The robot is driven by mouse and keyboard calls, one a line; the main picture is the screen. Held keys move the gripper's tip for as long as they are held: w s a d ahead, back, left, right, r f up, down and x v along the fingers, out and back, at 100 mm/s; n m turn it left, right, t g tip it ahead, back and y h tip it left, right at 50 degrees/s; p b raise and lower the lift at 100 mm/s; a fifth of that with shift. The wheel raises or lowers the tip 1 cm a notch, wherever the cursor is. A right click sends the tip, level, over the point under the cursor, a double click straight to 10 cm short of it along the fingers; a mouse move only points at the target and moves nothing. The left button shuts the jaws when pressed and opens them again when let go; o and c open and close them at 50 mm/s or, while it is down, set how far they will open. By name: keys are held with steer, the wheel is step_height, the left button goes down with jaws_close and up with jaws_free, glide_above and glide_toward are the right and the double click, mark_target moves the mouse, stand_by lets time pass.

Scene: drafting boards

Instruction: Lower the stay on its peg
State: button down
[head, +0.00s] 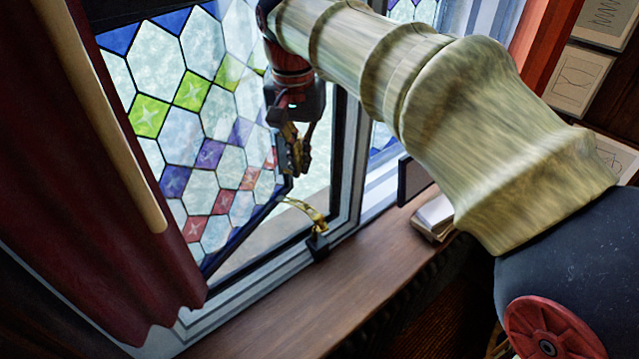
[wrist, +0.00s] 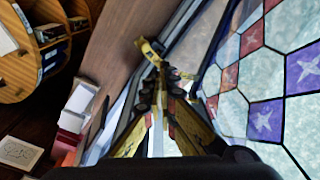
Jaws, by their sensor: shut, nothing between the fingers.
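The brass stay (head: 307,211) is a thin yellow bar at the lower corner of the stained-glass casement (head: 205,130), which stands ajar. Its thicker end is above or at a small dark peg block (head: 318,246) on the sill-side frame; I cannot tell whether it is seated on the peg. In the wrist view the stay's yellow end (wrist: 150,49) shows just beyond the fingertips. My gripper (head: 295,172) is shut and empty, above the stay and beside the casement's edge. It also shows in the wrist view (wrist: 161,82), where the fingers hide part of the stay.
The wooden sill (head: 300,295) is clear in front of the window. A dark red curtain (head: 90,190) hangs at left. A dark upright panel (head: 413,178) and a stack of books or papers (head: 434,215) stand to the right. A wooden shelf unit (wrist: 45,45) shows in the wrist view.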

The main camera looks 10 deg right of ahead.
mark_target(317, 215)
steer(key=r+m, duration=0.1)
steer(key=s+d+m, duration=0.1)
steer(key=r+m, duration=0.1)
steer(key=shift+s+d+r+g, duration=0.25)
steer(key=shift+s+r+g, duration=0.1)
steer(key=shift+g, duration=0.05)
steer(key=f, duration=0.9)
steer(key=d+f+p, duration=0.1)
steer(key=f, duration=0.4)
steer(key=shift+w, duration=0.15)
